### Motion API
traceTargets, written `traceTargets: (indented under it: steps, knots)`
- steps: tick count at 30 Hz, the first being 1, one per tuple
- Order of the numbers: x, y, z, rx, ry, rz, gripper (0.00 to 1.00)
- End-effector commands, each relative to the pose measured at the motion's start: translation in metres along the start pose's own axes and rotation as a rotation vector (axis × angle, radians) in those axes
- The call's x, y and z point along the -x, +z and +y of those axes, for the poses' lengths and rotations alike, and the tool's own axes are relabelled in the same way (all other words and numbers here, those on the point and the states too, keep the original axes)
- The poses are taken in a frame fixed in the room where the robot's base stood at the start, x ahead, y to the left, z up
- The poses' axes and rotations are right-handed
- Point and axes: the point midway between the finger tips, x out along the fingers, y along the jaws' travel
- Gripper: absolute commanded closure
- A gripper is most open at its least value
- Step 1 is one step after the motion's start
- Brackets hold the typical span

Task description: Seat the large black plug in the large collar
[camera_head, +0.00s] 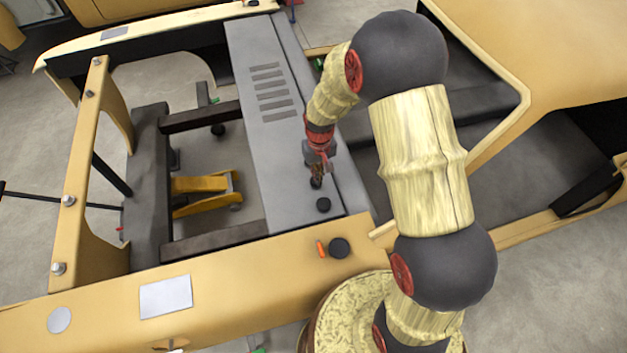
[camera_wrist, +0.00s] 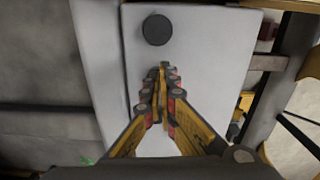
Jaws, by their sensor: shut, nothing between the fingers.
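A black disc (camera_head: 323,205) lies on the grey panel near its front end. It also shows in the wrist view (camera_wrist: 157,29), just beyond my fingertips. A larger-looking black disc (camera_head: 339,248) is on the yellow front rail, beside a small orange piece. I cannot tell for sure which disc is the plug and which, if either, marks the collar. My gripper (camera_head: 316,184) points down over the grey panel, a little behind the first disc and apart from it. In the wrist view its fingers (camera_wrist: 161,68) are together and empty.
The grey panel (camera_head: 275,140) has several slots farther back. The yellow front rail (camera_head: 220,280) carries a white label and the orange piece (camera_head: 321,249). An open bay with a yellow part (camera_head: 205,190) lies left of the panel. The panel around the fingertips is clear.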

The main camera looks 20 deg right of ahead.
Motion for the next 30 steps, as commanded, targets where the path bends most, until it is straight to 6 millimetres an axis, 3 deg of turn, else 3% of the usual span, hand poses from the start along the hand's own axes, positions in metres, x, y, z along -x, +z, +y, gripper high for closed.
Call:
traceTargets:
  steps: [15,30]
  knots:
    - [-0.084,0.0,0.0,0.001,0.0,-0.001,1.0]
    - [-0.09,0.002,0.0,0.001,0.0,0.0,1.0]
